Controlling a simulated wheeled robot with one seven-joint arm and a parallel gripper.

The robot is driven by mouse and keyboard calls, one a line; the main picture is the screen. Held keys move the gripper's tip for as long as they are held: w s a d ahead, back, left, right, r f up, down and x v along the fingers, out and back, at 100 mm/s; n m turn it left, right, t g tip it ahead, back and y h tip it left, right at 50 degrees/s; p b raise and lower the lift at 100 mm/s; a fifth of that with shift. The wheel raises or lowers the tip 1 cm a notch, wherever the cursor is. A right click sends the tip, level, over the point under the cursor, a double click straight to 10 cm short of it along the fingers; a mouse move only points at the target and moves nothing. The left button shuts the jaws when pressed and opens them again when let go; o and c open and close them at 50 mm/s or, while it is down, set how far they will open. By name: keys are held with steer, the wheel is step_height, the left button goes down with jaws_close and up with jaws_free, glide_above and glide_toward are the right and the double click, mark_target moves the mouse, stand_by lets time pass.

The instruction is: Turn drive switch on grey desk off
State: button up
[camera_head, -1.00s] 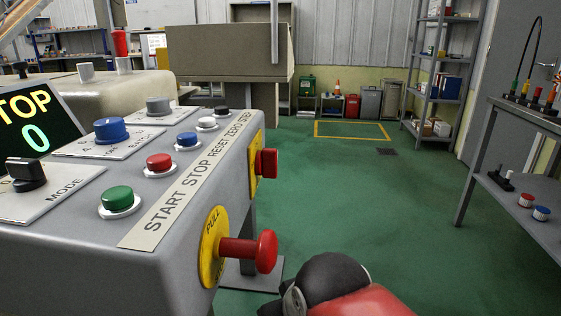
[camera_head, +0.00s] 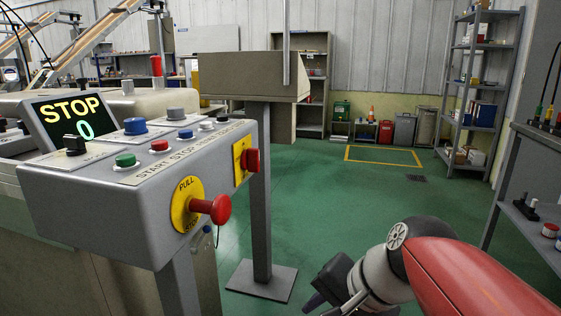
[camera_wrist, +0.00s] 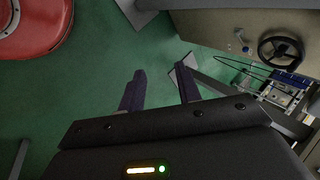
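The grey desk (camera_head: 95,190) is a sloped control console at the left in the head view. Its top carries a lit STOP 0 display (camera_head: 72,119), a black knob (camera_head: 74,145), a blue knob (camera_head: 135,126), a grey knob (camera_head: 176,113) and several coloured buttons. Its right end has a red mushroom button (camera_head: 220,209) on a yellow PULL plate and a red knob (camera_head: 251,159) on another yellow plate. No drive label is readable, so I cannot tell which is the drive switch. My gripper (camera_wrist: 160,75) is empty, fingers apart, low and right of the desk (camera_head: 318,300).
A post with a flat foot (camera_head: 262,281) stands just right of the desk. A grey shelf bench (camera_head: 530,225) is at the far right. In the wrist view, a black handwheel (camera_wrist: 280,48) shows at upper right. Green floor is open in the middle.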

steer(key=w+a+r+m+y, duration=0.3)
steer(key=w+r+m+y, duration=0.1)
steer(key=w+r+m, duration=0.1)
steer(key=m+t+y+b, duration=0.2)
steer(key=m+y, duration=0.6)
steer(key=m, duration=0.1)
glide_toward(259, 155)
steer(key=a, duration=0.1)
steer(key=x, duration=0.7)
steer(key=shift+w+a, duration=0.25)
jaws_close()
